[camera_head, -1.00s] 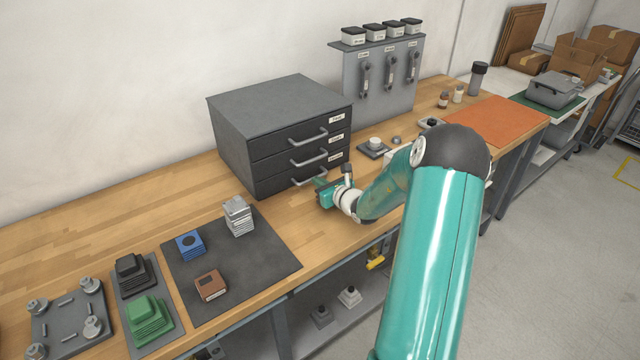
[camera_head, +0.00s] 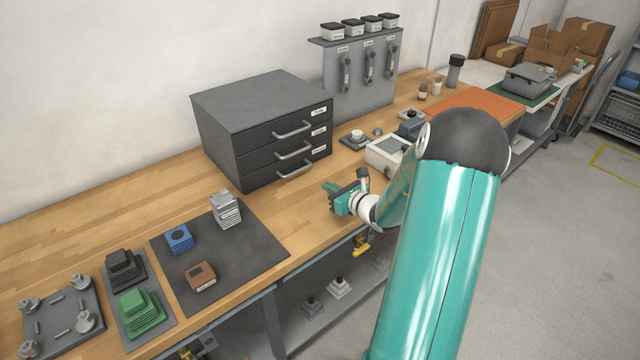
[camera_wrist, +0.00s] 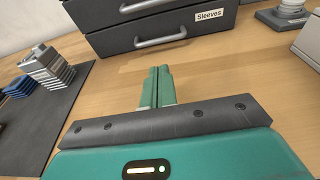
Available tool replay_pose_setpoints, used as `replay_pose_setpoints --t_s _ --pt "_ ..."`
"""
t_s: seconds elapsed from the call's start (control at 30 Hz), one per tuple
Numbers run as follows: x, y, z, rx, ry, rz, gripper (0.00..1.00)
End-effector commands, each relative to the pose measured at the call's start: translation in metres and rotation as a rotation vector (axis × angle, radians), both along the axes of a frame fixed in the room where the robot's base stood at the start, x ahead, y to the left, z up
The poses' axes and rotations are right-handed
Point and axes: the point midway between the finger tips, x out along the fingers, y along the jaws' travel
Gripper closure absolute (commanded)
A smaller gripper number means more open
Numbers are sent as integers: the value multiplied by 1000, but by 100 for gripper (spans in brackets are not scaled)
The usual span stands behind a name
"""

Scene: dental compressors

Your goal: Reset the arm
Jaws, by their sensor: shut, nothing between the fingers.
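My gripper (camera_head: 330,190) is at the front of the wooden bench, a little in front of and to the right of the dark drawer cabinet (camera_head: 250,115). In the wrist view its two green fingers (camera_wrist: 157,88) are together with nothing between them, over bare wood below the cabinet's lowest visible drawer, labelled Sleeves (camera_wrist: 160,41). The drawers are closed. My teal arm reaches in from the bottom right and hides part of the bench behind it.
A dark mat (camera_head: 262,262) left of my gripper carries a grey stack (camera_head: 226,210), a blue block (camera_head: 179,239) and a brown block (camera_head: 201,277). A pale box-shaped device (camera_head: 386,153) stands to the right. Bare wood lies around my gripper.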

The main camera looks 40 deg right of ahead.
Motion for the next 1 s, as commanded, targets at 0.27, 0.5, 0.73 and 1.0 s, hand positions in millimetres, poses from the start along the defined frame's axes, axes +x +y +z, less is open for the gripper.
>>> replay_pose_setpoints --t_s 0.27,0.5,0.73,1.0 --pt "-14 0 3 0 0 0 100" --pt "-9 24 16 -58 5 79 100" --pt "-8 144 68 -397 34 501 100" --pt "-61 270 110 -895 38 1023 100"
